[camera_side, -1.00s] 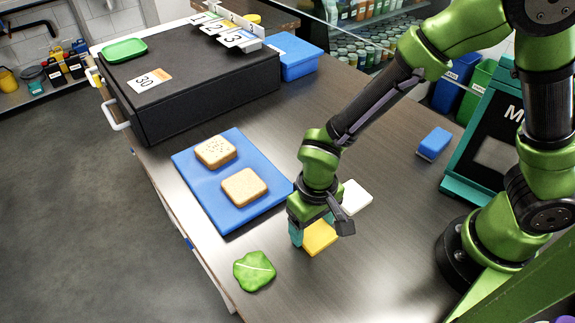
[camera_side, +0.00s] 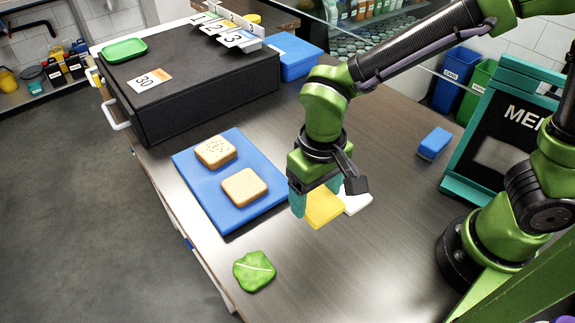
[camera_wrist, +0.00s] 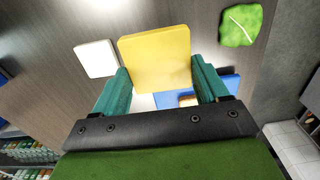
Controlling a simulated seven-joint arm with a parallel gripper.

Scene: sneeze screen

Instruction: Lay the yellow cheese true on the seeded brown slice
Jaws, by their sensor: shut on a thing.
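My gripper (camera_side: 317,203) is shut on the yellow cheese (camera_side: 325,208) and holds it above the counter, right of the blue board. In the wrist view the cheese (camera_wrist: 156,60) sits between the two teal fingers (camera_wrist: 157,82). The seeded brown slice (camera_side: 216,152) lies on the far part of the blue board (camera_side: 226,213), with dark specks on its top. A plain bread slice (camera_side: 244,187) lies nearer on the same board. In the wrist view the cheese and gripper hide much of the board (camera_wrist: 228,84).
A green lettuce leaf (camera_side: 254,271) lies on the counter in front of the board. A white slice (camera_side: 356,203) lies partly behind the cheese. A black case (camera_side: 200,85) stands beyond the board. A blue sponge (camera_side: 434,143) and menu stand (camera_side: 500,140) are at right.

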